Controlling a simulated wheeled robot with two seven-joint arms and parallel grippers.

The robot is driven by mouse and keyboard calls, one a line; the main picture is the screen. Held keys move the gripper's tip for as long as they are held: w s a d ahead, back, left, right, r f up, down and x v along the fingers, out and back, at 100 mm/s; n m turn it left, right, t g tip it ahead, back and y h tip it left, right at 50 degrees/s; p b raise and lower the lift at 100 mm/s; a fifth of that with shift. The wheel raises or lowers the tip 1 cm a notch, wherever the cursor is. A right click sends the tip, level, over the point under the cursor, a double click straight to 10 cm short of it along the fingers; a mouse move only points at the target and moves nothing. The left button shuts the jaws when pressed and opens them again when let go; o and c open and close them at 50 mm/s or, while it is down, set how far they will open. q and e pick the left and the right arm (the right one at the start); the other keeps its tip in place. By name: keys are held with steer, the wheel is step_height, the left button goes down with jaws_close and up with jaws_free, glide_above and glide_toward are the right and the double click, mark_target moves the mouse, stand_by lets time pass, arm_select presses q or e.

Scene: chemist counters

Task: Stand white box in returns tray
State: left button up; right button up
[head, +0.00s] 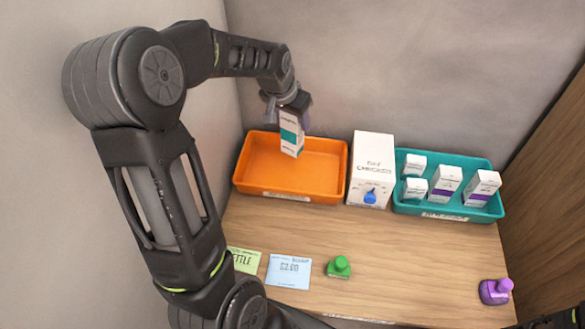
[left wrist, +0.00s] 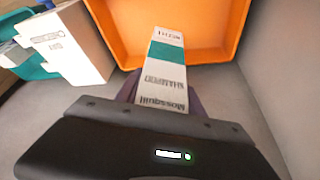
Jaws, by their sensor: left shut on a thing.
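The white box (head: 290,135) with a teal band is held upright, slightly tilted, above the orange tray (head: 258,187). My left gripper (head: 289,106) is shut on its upper end. In the left wrist view the white box (left wrist: 165,65) points away from the gripper (left wrist: 165,103) toward the orange tray (left wrist: 122,45), which is empty. I cannot tell whether the tray's label says returns. In the head view the box's lower end overlaps the tray's interior; it looks clear of the floor.
A teal tray (head: 470,214) holds several white boxes. Grey walls are close behind and left.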

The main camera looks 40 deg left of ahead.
mark_target(294, 137)
arm_select(q)
step_height(294, 137, down, 6)
steer(key=b, duration=0.3)
steer(key=shift+f, duration=0.2)
steer(key=shift+f+b, duration=1.15)
steer(key=shift+f, duration=0.65)
steer(key=shift+f, duration=0.15)
steer(key=o, duration=1.4)
